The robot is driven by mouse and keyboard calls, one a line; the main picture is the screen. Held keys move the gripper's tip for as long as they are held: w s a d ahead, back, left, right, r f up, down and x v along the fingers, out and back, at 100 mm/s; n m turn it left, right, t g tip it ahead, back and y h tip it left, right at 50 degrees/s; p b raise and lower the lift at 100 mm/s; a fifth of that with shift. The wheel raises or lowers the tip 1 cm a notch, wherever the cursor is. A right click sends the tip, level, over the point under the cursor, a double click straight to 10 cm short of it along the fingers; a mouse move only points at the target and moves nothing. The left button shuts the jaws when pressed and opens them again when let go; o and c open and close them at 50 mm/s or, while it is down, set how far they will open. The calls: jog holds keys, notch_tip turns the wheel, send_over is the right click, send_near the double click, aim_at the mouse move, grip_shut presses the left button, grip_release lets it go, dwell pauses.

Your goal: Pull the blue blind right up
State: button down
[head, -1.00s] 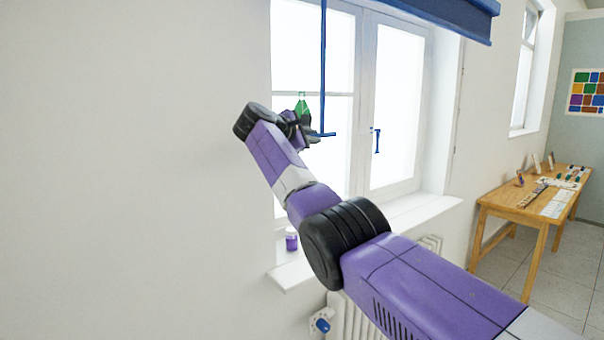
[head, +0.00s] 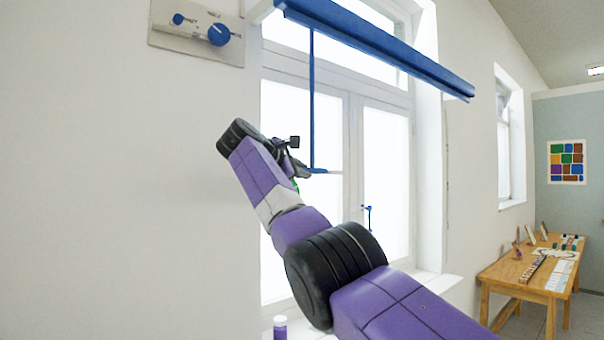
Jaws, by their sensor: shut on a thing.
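The blue blind (head: 375,48) shows as a narrow band across the upper part of the window, with bright glass above and below it. A thin blue rod or cord (head: 312,100) hangs from it to a small blue crosspiece handle (head: 319,171). My gripper (head: 303,168) is at the bottom of this rod, left of the crosspiece, shut on the handle. The fingers are small and dark, and my wrist partly hides them, so the exact hold does not show.
A panel with blue knobs (head: 196,30) is on the wall at upper left. A blue window latch (head: 368,218) is right of my gripper. A purple jar (head: 280,328) stands low on the sill. A wooden table (head: 525,278) stands at right.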

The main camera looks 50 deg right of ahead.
jog(key=c, duration=1.7)
grip_release()
jog(key=shift+w+r, duration=0.1)
jog(key=shift+r, duration=0.3)
jog(key=shift+f, duration=0.1)
jog(key=shift+f, duration=0.1)
jog(key=b+v, duration=0.3)
jog(key=v, duration=0.4)
jog(key=shift+a, duration=0.4)
